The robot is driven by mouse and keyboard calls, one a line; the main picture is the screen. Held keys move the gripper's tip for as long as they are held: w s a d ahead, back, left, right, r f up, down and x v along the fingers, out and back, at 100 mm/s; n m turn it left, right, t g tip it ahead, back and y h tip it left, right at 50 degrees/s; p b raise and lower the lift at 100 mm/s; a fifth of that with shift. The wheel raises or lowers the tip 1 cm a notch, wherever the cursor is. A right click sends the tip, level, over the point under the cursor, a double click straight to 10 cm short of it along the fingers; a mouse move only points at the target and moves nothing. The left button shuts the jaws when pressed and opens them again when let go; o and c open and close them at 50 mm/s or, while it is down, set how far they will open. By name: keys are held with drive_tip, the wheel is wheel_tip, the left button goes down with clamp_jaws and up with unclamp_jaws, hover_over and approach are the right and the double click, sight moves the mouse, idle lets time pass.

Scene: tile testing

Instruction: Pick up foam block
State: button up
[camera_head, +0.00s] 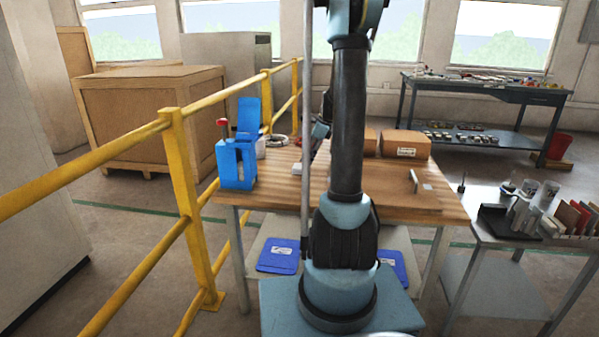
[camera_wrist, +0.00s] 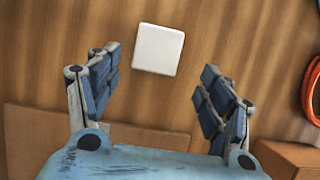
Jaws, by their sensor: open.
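A white rounded square block, which looks like the foam block (camera_wrist: 158,49), lies on the wooden table top. In the wrist view it is just beyond and between the fingertips of my gripper (camera_wrist: 160,64). The fingers are spread wide, with nothing held between them. The gap in height between fingers and block is hard to judge. In the head view a small white patch on the table (camera_head: 297,168), left of my arm, may be the same block. My arm hides most of my gripper there.
A blue holder (camera_head: 236,164) stands at the table's left end. Brown boxes (camera_head: 405,144) sit at the back right. An orange cable coil (camera_wrist: 312,88) lies at the wrist view's right edge. A yellow railing (camera_head: 186,190) runs along the left. A side cart (camera_head: 505,235) stands right.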

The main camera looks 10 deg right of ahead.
sight(301, 165)
drive_tip(key=shift+a+x, duration=0.2)
drive_tip(key=shift+x, duration=1.2)
drive_tip(key=shift+a+x, duration=0.25)
drive_tip(key=shift+x, duration=1.15)
drive_tip(key=shift+s+r, duration=0.1)
drive_tip(key=shift+r, duration=0.1)
drive_tip(key=c, duration=0.8)
